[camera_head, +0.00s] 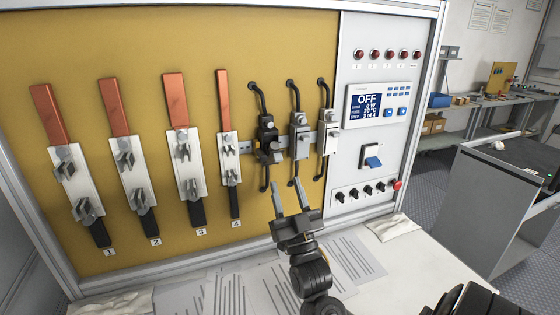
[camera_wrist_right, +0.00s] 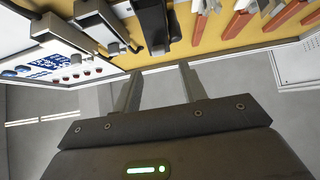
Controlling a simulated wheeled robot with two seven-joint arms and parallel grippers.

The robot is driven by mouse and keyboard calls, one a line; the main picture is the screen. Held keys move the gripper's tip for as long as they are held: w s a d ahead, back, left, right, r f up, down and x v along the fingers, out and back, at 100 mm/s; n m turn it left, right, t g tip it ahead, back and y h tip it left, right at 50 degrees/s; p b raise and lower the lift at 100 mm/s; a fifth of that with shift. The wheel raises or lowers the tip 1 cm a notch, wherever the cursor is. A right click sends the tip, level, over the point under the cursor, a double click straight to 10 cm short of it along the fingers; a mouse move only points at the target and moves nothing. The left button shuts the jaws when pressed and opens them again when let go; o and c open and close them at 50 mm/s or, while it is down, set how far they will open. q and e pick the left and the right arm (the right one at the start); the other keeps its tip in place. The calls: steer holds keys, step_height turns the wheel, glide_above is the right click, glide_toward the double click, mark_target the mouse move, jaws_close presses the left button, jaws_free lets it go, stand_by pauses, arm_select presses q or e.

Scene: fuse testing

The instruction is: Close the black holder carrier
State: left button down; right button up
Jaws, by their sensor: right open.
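The black holder (camera_head: 267,136) is mounted on the yellow panel, leftmost of three fuse holders on a rail. A small grey block juts out at its lower front; how far its carrier stands open is hard to tell. It also shows at the top of the right wrist view (camera_wrist_right: 152,22). My right gripper (camera_head: 287,189) is open and empty, below the holders with fingers pointing up toward the panel. The wrist view shows its two fingers (camera_wrist_right: 159,70) spread, with nothing between them and apart from the black holder. My left gripper is out of view.
Two grey-white holders (camera_head: 299,136) (camera_head: 328,130) stand right of the black one, with black cables above. Several copper-topped fuse mounts (camera_head: 230,150) line the left. A control panel (camera_head: 376,105) reads OFF. Papers (camera_head: 230,293) lie on the table below.

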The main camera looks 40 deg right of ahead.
mark_target(279, 161)
steer(key=p+x, duration=0.2)
steer(key=x, duration=0.4)
steer(key=shift+w+d+r, duration=0.1)
steer(key=shift+w+r, duration=0.05)
steer(key=shift+r, duration=0.05)
jaws_close()
